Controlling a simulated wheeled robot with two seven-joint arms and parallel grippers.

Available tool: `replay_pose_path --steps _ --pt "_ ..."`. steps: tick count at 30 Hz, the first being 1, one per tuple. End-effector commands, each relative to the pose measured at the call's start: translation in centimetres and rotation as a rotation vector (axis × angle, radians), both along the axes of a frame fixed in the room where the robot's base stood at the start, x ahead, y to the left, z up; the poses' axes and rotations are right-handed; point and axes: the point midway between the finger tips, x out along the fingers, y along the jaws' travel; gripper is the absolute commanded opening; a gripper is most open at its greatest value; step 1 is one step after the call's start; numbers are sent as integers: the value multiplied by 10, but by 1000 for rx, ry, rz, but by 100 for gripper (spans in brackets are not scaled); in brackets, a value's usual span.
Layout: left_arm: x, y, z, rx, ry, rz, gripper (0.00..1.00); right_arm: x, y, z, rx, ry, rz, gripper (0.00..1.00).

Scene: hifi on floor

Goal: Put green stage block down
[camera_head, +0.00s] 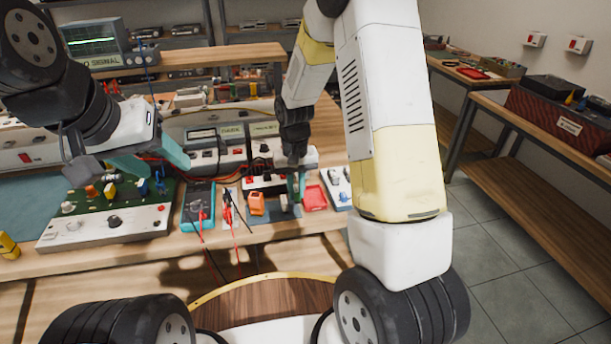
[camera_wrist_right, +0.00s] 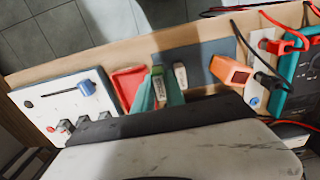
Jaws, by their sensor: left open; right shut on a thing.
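My right gripper (camera_wrist_right: 158,92) is shut on a small green block (camera_wrist_right: 158,71) with a pale label. In the right wrist view the block sits between the teal fingers, by the left edge of the blue-grey mat (camera_wrist_right: 204,58). I cannot tell whether its underside touches the surface. A second small block with a pale face (camera_wrist_right: 180,76) stands on the mat just right of the fingers. In the head view my right gripper (camera_head: 297,186) is low over the bench, and its arm partly hides the held block. My left gripper (camera_head: 155,160) is open and empty above the green circuit board.
A red tray (camera_wrist_right: 127,86) and a white slider panel (camera_wrist_right: 68,105) lie left of the held block in the wrist view. An orange block (camera_wrist_right: 229,71) and a teal multimeter (camera_head: 198,205) with leads are on the other side. The green circuit board (camera_head: 100,205) lies left.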

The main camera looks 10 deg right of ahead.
Motion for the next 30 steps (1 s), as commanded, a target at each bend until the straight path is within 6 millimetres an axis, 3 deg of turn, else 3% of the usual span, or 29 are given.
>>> replay_pose_path --steps 1,6,16,22,30 --pt "0 0 0 0 0 0 54 8 -13 -2 0 0 -6 0" --pt "0 0 0 0 0 0 54 25 -40 -5 0 0 -3 0" --pt "0 0 0 0 0 0 54 39 -62 -9 0 2 -2 0" --pt "0 0 0 0 0 0 54 38 -59 -41 0 3 1 0" --pt "0 0 0 0 0 0 54 38 -59 -42 0 0 1 0"
